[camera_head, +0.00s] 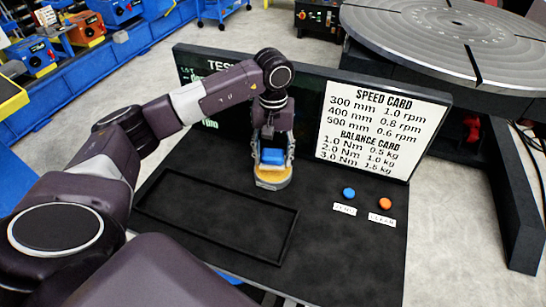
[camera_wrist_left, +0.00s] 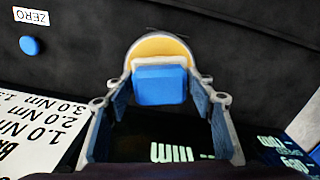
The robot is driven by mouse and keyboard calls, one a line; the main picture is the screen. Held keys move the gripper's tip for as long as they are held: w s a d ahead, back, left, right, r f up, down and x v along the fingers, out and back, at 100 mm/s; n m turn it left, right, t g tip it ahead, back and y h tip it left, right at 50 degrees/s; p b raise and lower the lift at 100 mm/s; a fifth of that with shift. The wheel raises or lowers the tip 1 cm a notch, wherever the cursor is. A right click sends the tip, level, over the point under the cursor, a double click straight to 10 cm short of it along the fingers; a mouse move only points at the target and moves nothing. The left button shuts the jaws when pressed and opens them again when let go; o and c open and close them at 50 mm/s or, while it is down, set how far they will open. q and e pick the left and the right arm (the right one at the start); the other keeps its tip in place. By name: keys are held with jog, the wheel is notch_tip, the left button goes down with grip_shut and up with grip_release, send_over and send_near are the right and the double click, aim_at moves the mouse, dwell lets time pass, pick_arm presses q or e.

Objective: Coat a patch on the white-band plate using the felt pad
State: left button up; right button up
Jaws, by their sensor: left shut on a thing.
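The felt pad (camera_head: 272,181) is a round yellow-orange disc with a paler edge and a blue block handle (camera_head: 272,156) on top. My left gripper (camera_head: 272,148) is shut on the blue handle, with a finger on each side, above the black bench top. The pad (camera_wrist_left: 160,46) and the handle (camera_wrist_left: 160,85) also show in the left wrist view, between the fingers. I cannot tell whether the disc touches the bench. I see no plate with a white band in either view. My right gripper is not in view.
An empty black tray (camera_head: 278,243) with a low rim lies left of the pad on the bench. A blue button (camera_head: 349,193) and an orange button (camera_head: 385,204) are at right. A dark panel with a white speed card (camera_head: 378,135) stands behind. A big round turntable (camera_head: 460,30) is beyond.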

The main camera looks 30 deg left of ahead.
aim_at(274, 153)
pick_arm(q)
jog(key=shift+r+p, duration=1.15)
jog(key=shift+r, duration=1.45)
jog(key=shift+d, duration=0.1)
